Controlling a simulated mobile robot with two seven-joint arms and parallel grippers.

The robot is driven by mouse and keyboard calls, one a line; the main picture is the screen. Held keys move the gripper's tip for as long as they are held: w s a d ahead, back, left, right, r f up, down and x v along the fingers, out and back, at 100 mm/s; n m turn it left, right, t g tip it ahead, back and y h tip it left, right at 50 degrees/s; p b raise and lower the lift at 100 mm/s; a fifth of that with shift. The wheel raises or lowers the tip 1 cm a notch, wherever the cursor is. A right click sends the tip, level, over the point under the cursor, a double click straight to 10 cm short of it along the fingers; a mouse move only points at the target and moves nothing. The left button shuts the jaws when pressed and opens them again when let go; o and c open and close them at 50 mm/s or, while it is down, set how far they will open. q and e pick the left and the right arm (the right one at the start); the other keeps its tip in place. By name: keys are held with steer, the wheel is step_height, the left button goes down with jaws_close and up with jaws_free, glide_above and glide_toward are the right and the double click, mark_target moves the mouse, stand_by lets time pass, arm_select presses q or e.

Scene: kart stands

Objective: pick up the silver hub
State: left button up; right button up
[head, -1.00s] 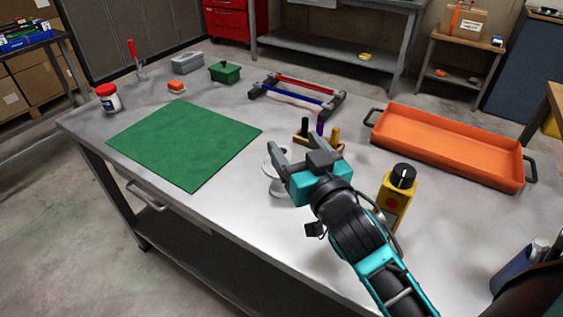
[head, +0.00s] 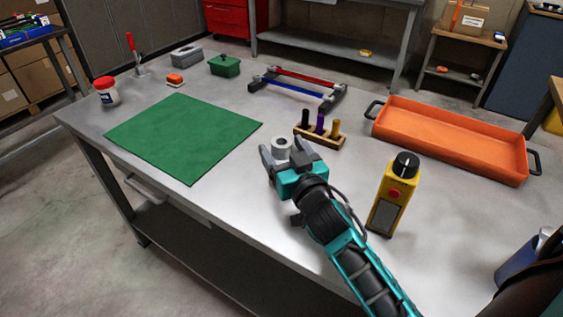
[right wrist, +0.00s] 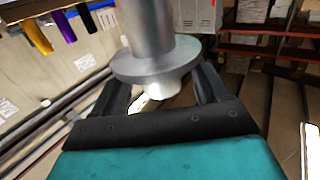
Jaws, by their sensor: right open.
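The silver hub (head: 281,144), a short cylinder with a wide flange, stands on the metal table in the head view. In the right wrist view, the hub (right wrist: 150,45) shows large, with its flange and a small end stub near the jaws. My right gripper (head: 282,150) is open, with one finger on either side of the hub. In the wrist view the fingers (right wrist: 162,88) flank the flange and stub, with a gap visible at the stub. Part of the hub is hidden behind the gripper in the head view. My left gripper is not in view.
Just behind the hub is a wooden block with dark, purple and yellow pegs (head: 320,138). A yellow control box (head: 391,195) stands right of my right arm. An orange tray (head: 450,140) lies farther right, a green mat (head: 183,137) left. A red-and-blue-barred frame (head: 297,88) sits behind.

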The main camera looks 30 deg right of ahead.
steer(key=shift+w, duration=0.75)
steer(key=shift+c, duration=0.2)
steer(key=c, duration=1.2)
steer(key=shift+c, duration=0.4)
steer(key=shift+r, duration=0.15)
